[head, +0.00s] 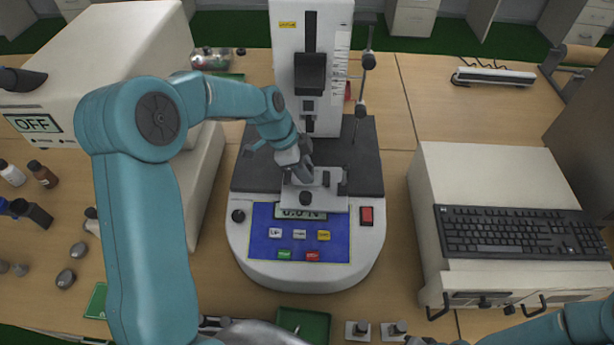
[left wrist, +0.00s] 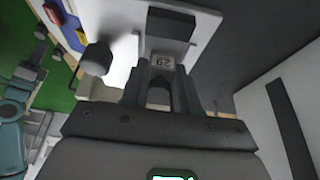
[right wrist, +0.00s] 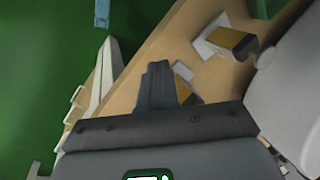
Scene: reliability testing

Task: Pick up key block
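In the left wrist view, a small pale block (left wrist: 162,62) with dark characters on its face sits at the tips of my left gripper (left wrist: 160,82). It may be the key block. The fingers stand apart, one on each side of it; I cannot tell whether they press on it. In the head view, my left gripper (head: 297,165) reaches down to the pale clamp fixture (head: 325,200) on the test machine (head: 306,272), and the block is hidden there. My right gripper (right wrist: 158,85) looks shut and empty in the right wrist view, with its fingers close together above the table edge.
A tall white column (head: 340,125) of the machine stands behind the fixture. A large white device (head: 105,70) reading OFF is at left. A black keyboard (head: 520,233) lies on a white box at right. Small bottles (head: 43,174) stand at far left.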

